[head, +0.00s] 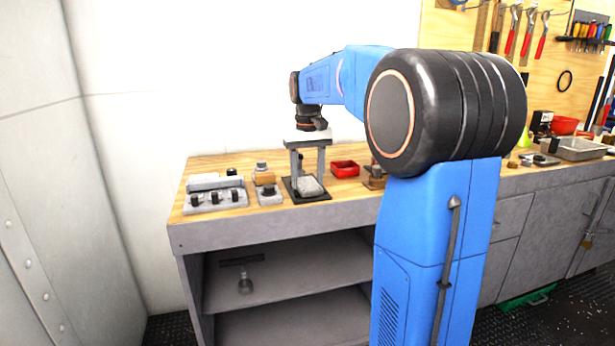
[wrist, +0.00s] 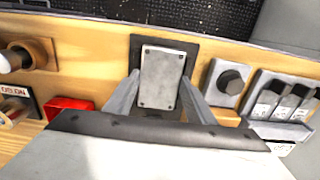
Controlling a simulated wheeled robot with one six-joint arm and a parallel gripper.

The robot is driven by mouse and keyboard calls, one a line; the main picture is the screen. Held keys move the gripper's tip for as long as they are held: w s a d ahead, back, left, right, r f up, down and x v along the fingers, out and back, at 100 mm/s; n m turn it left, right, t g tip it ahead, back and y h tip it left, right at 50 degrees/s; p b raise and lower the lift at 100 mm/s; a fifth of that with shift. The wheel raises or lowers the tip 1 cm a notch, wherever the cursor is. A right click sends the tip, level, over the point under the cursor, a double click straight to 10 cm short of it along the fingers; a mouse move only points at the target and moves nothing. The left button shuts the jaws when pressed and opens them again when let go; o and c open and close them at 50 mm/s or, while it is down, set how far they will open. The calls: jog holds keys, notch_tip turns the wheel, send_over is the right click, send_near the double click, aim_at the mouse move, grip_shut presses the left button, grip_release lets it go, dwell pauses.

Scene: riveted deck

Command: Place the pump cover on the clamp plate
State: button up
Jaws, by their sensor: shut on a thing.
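The pump cover appears to be the grey rectangular plate with small holes at its corners (wrist: 162,78); in the head view it is the pale block (head: 311,186). My gripper (head: 308,178) points down at the workbench, its two grey fingers on either side of the cover and shut on it. The fingers also show in the wrist view (wrist: 160,100). A flat dark plate (head: 322,197), likely the clamp plate, lies under the cover; its rim shows in the wrist view (wrist: 136,44). I cannot tell whether the cover touches it.
Left of the dark plate stand a grey block with a black knob (head: 269,197) and a grey fixture with several black knobs (head: 215,201). A red tray (head: 345,169) lies to the right, beside a brown fixture (head: 375,178). The wall stands close behind the bench.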

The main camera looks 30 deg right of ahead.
aim_at(308, 183)
jog(key=o, duration=1.4)
notch_tip(308, 183, up, 13)
jog(key=shift+r, duration=0.15)
jog(key=s+a+f+n+t, duration=0.1)
jog(key=s+a+f, duration=0.4)
jog(key=s+f, duration=0.4)
jog(key=s+a+f+n+t, duration=0.1)
jog(key=s+a+f+t, duration=0.1)
jog(key=s+a+f, duration=0.3)
jog(key=s+a+f+n+t, duration=0.1)
jog(key=s+a+f, duration=0.4)
jog(key=s+f, duration=0.8)
jog(key=s, duration=0.3)
jog(key=shift+a+f+t, duration=0.15)
jog(key=shift+a+t, duration=0.25)
jog(key=shift+s, duration=0.1)
